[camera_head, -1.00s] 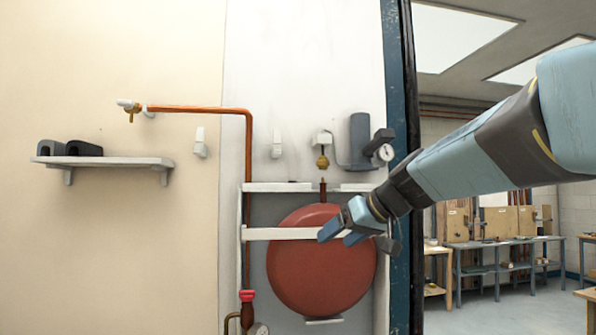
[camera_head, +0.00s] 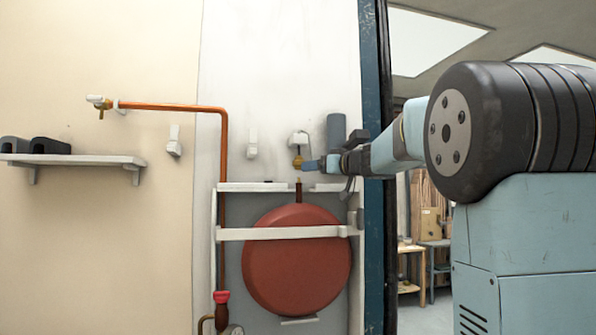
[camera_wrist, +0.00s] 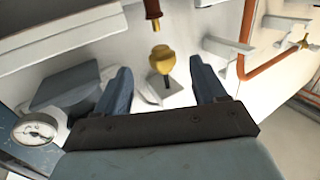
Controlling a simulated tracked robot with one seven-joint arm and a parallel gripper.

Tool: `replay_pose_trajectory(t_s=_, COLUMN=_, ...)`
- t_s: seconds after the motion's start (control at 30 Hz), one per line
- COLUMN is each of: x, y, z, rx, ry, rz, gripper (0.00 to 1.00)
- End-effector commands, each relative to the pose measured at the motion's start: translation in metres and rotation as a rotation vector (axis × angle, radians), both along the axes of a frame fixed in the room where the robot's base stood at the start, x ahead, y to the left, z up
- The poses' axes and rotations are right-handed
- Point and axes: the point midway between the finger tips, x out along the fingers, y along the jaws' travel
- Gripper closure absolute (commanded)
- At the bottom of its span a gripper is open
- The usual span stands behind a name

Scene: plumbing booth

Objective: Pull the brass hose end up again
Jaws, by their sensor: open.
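The brass hose end (camera_head: 297,160) sits below a small white holder (camera_head: 298,139) on the wall, above the red vessel (camera_head: 297,260). A short pipe stub (camera_head: 298,188) rises from the vessel under it, with a visible gap between them. My gripper (camera_head: 312,165) is just right of the brass hose end in the head view. In the wrist view my gripper (camera_wrist: 160,66) is open, and the brass hose end (camera_wrist: 163,60) shows between its two blue fingers. I cannot tell whether either finger touches it. The stub (camera_wrist: 153,12) shows beyond it at the top.
A grey cylinder (camera_head: 336,130) stands close behind my gripper; its gauge (camera_wrist: 37,128) shows in the wrist view. A white frame bar (camera_head: 285,233) crosses the vessel. A copper pipe (camera_head: 223,160) runs at left. A dark blue post (camera_head: 372,240) stands at right.

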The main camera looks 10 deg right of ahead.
Motion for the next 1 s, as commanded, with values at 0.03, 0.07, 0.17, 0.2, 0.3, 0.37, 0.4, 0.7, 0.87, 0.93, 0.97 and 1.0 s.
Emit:
replay_pose_trajectory(t_s=0.03, x=0.009, y=0.005, z=0.0, rx=0.001, ry=0.0, rz=0.001, gripper=0.29)
replay_pose_trajectory(t_s=0.07, x=0.014, y=0.007, z=0.0, rx=0.0, ry=0.001, rz=0.002, gripper=0.29)
replay_pose_trajectory(t_s=0.17, x=0.029, y=0.015, z=-0.001, rx=0.0, ry=0.001, rz=0.0, gripper=0.29)
replay_pose_trajectory(t_s=0.2, x=0.036, y=0.018, z=-0.001, rx=0.0, ry=0.001, rz=0.001, gripper=0.29)
replay_pose_trajectory(t_s=0.3, x=0.05, y=0.026, z=-0.001, rx=0.0, ry=0.001, rz=0.001, gripper=0.29)
replay_pose_trajectory(t_s=0.37, x=0.058, y=0.03, z=-0.001, rx=0.0, ry=0.001, rz=0.002, gripper=0.29)
replay_pose_trajectory(t_s=0.4, x=0.062, y=0.032, z=-0.001, rx=-0.001, ry=0.002, rz=0.001, gripper=0.29)
replay_pose_trajectory(t_s=0.7, x=0.078, y=0.041, z=0.0, rx=0.0, ry=0.0, rz=0.0, gripper=0.29)
replay_pose_trajectory(t_s=0.87, x=0.079, y=0.042, z=0.0, rx=0.0, ry=0.0, rz=0.001, gripper=0.29)
replay_pose_trajectory(t_s=0.93, x=0.079, y=0.043, z=0.0, rx=0.0, ry=0.0, rz=0.001, gripper=0.29)
replay_pose_trajectory(t_s=0.97, x=0.079, y=0.043, z=0.0, rx=0.0, ry=0.001, rz=0.001, gripper=0.29)
replay_pose_trajectory(t_s=1.0, x=0.079, y=0.043, z=0.0, rx=0.0, ry=0.001, rz=0.001, gripper=0.33)
